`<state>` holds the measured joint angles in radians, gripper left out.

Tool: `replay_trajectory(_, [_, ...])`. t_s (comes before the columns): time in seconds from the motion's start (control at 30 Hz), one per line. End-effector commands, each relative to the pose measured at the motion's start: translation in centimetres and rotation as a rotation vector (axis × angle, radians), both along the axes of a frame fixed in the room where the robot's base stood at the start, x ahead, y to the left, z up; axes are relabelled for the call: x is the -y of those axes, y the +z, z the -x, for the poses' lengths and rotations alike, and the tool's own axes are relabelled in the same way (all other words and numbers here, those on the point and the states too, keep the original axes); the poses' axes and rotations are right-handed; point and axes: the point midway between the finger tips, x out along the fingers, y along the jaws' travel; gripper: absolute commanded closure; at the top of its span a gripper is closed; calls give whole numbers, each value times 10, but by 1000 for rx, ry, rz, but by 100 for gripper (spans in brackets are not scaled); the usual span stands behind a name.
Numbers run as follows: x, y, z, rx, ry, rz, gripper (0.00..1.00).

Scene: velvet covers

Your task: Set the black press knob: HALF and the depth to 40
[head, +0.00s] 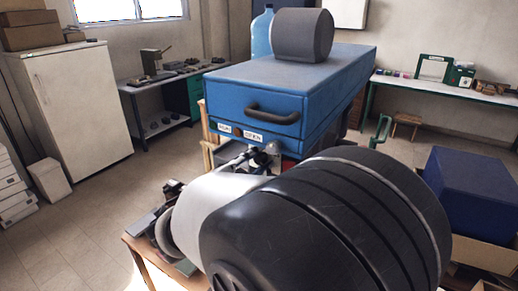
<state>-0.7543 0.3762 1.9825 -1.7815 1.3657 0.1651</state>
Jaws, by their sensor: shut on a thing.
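A blue press-like machine (230,88) stands in the middle, with a dark handle (272,115) and two small white labels on its front; their text is too small to read surely. My gripper (246,158) shows only in part, low under the machine's front edge. My own arm links cover most of the foreground and hide its surroundings. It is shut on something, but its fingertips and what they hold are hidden. I cannot make out the black press knob, its HALF mark or a depth scale.
A grey cylinder (303,35) and a blue bottle (262,34) stand at the machine's top. A wooden table (140,245) holds metal parts at lower left. A dark blue box (478,190) is at right, a white fridge (80,105) at left. Floor between fridge and table is open.

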Motion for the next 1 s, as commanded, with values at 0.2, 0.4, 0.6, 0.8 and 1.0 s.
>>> replay_trajectory(0.2, [0,4,0,-93,1,159,96])
replay_trajectory(0.4, [0,5,0,-182,0,315,96])
replay_trajectory(0.6, [0,4,0,-261,0,452,96])
replay_trajectory(0.8, [-1,3,-1,-319,0,554,96])
replay_trajectory(1.0, [-1,3,-1,-352,-1,612,96])
